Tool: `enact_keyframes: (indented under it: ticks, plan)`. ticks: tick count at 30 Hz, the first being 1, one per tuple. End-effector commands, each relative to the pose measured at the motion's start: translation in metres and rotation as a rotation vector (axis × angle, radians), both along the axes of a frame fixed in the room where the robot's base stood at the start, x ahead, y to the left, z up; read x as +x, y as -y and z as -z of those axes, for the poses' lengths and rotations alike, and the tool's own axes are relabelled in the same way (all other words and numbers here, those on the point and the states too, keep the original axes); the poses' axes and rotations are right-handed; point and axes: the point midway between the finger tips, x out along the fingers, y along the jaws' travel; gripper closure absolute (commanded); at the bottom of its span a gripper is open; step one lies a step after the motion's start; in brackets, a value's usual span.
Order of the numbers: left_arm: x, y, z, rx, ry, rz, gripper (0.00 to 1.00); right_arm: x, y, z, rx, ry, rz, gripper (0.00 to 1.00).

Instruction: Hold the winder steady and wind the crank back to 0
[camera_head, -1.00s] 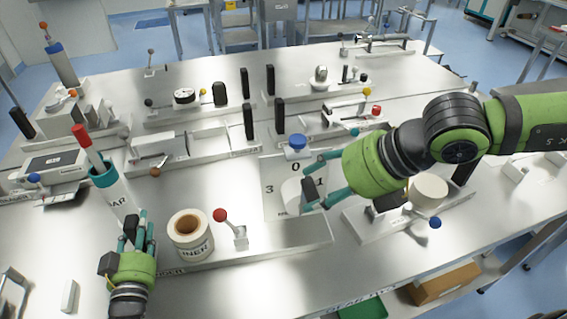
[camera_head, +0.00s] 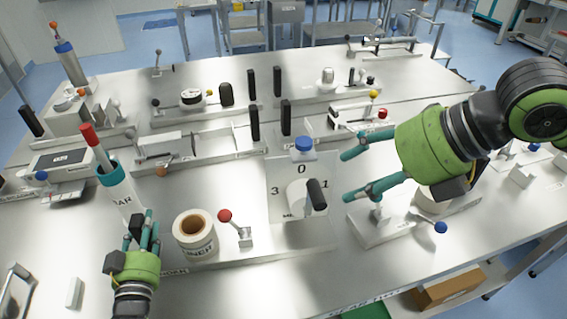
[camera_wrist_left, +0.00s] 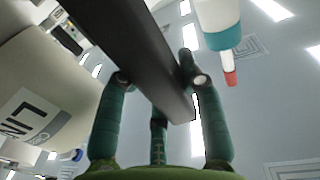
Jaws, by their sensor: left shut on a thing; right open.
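The winder is a long metal base (camera_head: 265,247) with a white roll (camera_head: 195,236) and an upright dial plate (camera_head: 280,168) marked 0, 1 and 3. Its crank (camera_head: 299,197) has a pale hub and a black handle (camera_head: 317,191), which sits close to the 1. My left gripper (camera_head: 141,226) is shut on a dark bar at the winder's left end; the bar (camera_wrist_left: 140,60) runs between the fingers in the left wrist view. My right gripper (camera_head: 353,176) is open and empty, right of the dial and apart from the crank handle.
A red-knobbed lever (camera_head: 225,216) stands between roll and dial. A blue knob (camera_head: 304,144) is above the dial. A white tube with a red-tipped stick (camera_head: 120,195) stands near my left gripper. A fixture with a blue-ball lever (camera_head: 441,227) lies below my right gripper.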

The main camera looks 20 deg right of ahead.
Motion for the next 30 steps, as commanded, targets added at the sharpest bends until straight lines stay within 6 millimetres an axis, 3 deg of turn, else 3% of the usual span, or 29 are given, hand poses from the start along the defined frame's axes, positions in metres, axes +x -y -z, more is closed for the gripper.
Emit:
enact_keyframes:
  ticks: [1, 30]
  plan:
    - [-0.0022, 0.0004, 0.0122, 0.002, -0.030, -0.001, 1.00, 0.0000, 0.0000, 0.0003, 0.001, 0.000, 0.000, 0.41]
    - [-0.0021, -0.0001, 0.0053, 0.003, -0.029, -0.002, 1.00, 0.0000, 0.0001, -0.0091, 0.000, 0.000, 0.001, 0.41]
